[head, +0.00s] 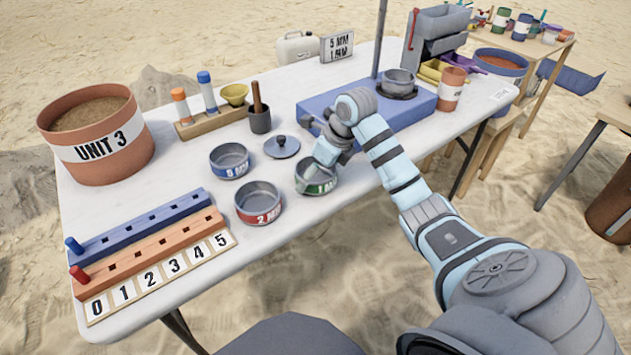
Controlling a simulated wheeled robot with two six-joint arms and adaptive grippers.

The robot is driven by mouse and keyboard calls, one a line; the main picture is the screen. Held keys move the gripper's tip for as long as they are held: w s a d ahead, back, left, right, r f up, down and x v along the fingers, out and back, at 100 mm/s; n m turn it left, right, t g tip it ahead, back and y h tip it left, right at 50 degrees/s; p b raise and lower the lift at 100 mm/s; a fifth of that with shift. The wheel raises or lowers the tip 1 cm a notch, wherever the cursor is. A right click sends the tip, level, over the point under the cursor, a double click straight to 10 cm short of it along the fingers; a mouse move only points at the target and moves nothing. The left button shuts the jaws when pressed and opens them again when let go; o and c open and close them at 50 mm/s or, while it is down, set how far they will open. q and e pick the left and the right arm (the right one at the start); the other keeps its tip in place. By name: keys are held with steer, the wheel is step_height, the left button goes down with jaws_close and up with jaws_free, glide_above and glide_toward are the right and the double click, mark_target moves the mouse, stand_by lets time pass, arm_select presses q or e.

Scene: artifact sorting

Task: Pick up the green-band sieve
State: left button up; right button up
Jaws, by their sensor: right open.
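The green-band sieve (318,188) is a small round grey pan with a green label band, standing on the white table near its front edge. My right gripper (323,168) is over the sieve's rear right rim, pointing down, and covers part of it. The gripper is open; its fingertips are small here, and I cannot tell whether they touch the rim. The sieve stands upright on the table. My left gripper is not in view.
A red-band sieve (258,217) and a blue-band sieve (229,168) stand left of the green one, with a grey lid (281,147) behind. The blue shaker base (415,112) holds another sieve (399,80). Peg rails (150,250) and a Unit 3 bucket (97,152) are at left.

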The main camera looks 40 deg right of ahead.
steer(key=shift+r, duration=0.1)
steer(key=c, duration=1.1)
